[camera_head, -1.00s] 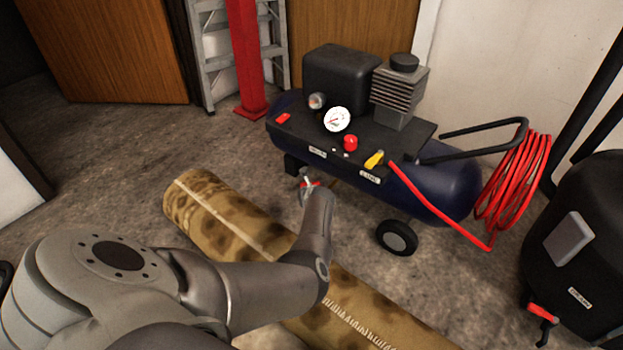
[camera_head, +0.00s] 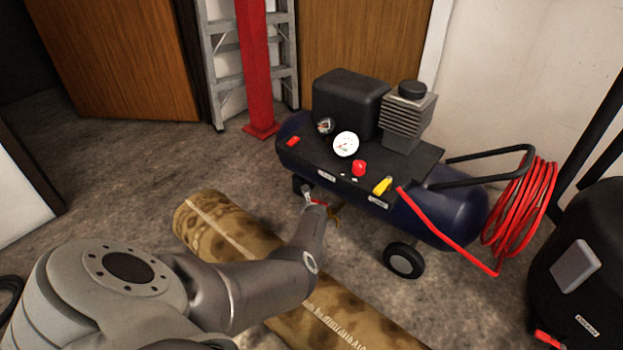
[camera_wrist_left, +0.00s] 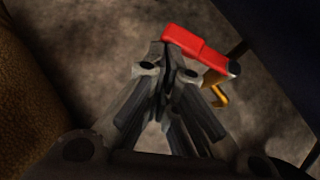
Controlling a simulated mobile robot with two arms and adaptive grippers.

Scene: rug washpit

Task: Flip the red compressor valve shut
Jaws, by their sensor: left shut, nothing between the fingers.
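The red valve handle (camera_wrist_left: 200,46) lies across the top of the left wrist view, with a brass-coloured fitting (camera_wrist_left: 216,92) beside it. In the head view the red handle (camera_head: 319,203) is small, low at the front of the blue compressor tank (camera_head: 440,200), and partly hidden by my wrist. My left gripper (camera_wrist_left: 168,58) is shut and empty, its tips close to the left end of the handle. I cannot tell whether they touch it. In the head view the left gripper (camera_head: 309,193) is small, beside the compressor's left end. My right gripper is not in view.
A rolled patterned rug (camera_head: 215,220) lies on the floor under my arm. The compressor's wheel (camera_head: 404,261) and red hose coil (camera_head: 522,210) are to the right, near a black vessel (camera_head: 590,250). A ladder and red post (camera_head: 256,70) stand behind.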

